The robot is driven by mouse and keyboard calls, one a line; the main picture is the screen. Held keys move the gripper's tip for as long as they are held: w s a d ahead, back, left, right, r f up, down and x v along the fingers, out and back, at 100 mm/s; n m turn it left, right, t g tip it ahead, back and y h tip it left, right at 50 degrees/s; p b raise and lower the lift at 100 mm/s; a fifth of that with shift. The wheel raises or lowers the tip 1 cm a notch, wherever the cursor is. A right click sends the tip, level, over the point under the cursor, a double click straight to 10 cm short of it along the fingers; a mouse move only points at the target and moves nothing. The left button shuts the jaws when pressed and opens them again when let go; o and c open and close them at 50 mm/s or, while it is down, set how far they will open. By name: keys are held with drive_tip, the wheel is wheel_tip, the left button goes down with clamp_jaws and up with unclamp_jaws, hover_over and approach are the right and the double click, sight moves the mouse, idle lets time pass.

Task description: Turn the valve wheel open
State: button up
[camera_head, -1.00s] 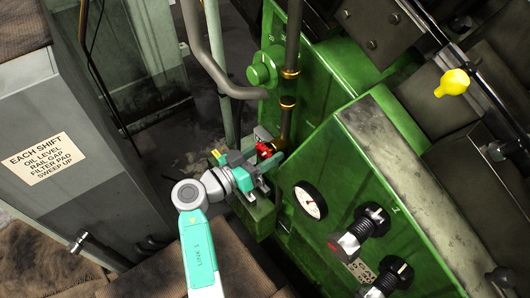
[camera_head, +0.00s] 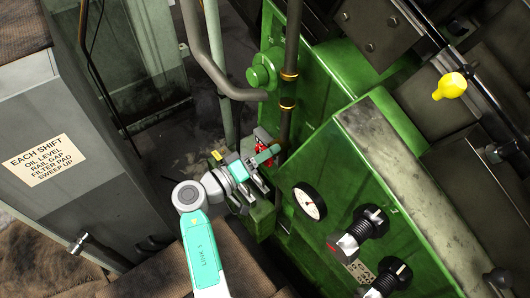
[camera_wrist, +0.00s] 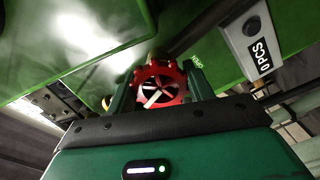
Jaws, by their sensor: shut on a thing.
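The red valve wheel (camera_wrist: 160,84) is in the middle of the wrist view, with a notched rim and light spokes. My gripper's two fingers stand on either side of it, and the gripper (camera_wrist: 157,92) is shut on its rim. In the head view the wheel (camera_head: 262,142) shows as a small red patch beside the pipe, mostly hidden by my gripper (camera_head: 268,167). The exact finger contact is hidden there.
A green machine (camera_head: 360,190) with a round gauge (camera_head: 310,201) and black knobs (camera_head: 371,219) stands right of my gripper. A vertical pipe (camera_head: 289,70) rises behind the wheel. A grey cabinet (camera_head: 60,140) with a sign stands at left.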

drive_tip(key=n, duration=0.2)
drive_tip(key=n+p, duration=0.2)
drive_tip(key=n, duration=0.1)
drive_tip(key=shift+r+n, duration=0.25)
drive_tip(key=shift+n, duration=0.05)
drive_tip(key=n+p, duration=0.3)
drive_tip(key=n, duration=0.2)
drive_tip(key=shift+p, duration=0.3)
drive_tip(key=n+p, duration=0.3)
drive_tip(key=n, duration=0.2)
drive_tip(key=shift+n, duration=0.4)
drive_tip(key=n+p, duration=0.2)
drive_tip(key=n, duration=0.2)
drive_tip(key=shift+a+n, duration=0.1)
drive_tip(key=shift+n, duration=0.3)
drive_tip(key=shift+f+n, duration=0.1)
drive_tip(key=shift+n, duration=0.2)
drive_tip(key=o, duration=0.7)
